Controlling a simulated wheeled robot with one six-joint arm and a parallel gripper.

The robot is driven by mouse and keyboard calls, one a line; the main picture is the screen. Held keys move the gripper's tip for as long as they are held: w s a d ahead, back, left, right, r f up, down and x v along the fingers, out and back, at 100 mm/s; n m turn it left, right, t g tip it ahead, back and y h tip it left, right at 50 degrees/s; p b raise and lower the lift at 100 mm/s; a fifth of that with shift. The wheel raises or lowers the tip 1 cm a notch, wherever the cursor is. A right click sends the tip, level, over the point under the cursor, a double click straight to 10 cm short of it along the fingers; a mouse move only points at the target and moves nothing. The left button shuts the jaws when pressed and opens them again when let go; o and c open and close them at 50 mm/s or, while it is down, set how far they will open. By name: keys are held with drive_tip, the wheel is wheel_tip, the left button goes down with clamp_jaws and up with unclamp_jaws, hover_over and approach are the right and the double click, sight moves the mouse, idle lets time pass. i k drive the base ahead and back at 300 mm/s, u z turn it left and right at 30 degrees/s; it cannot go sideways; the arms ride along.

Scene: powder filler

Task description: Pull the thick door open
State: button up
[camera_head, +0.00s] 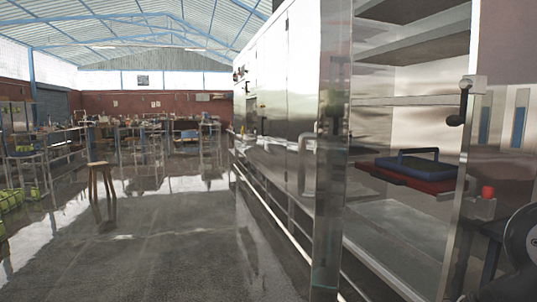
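A tall metal door (331,210) stands in the middle of the view, seen nearly edge-on. A loop-shaped grey handle (303,168) sticks out at its left side. To its right, the tall cabinet interior (400,215) is exposed, with metal shelves (412,45) above. The door appears to stand open, though its hinge is not clear to me. A latch with a dark round knob (462,105) is on the cabinet's right post. My gripper is not in view.
A red and blue case (412,170) lies inside the cabinet. A red knob (488,192) and a dark rounded part (522,250) are at the far right. Cabinets with a low rail (270,208) run back along the left. The grey floor (170,250) is mostly clear, with a wooden stool (101,180).

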sight(336, 18)
drive_tip(key=u, duration=0.45)
drive_tip(key=i, duration=1.15)
drive_tip(key=u, duration=0.15)
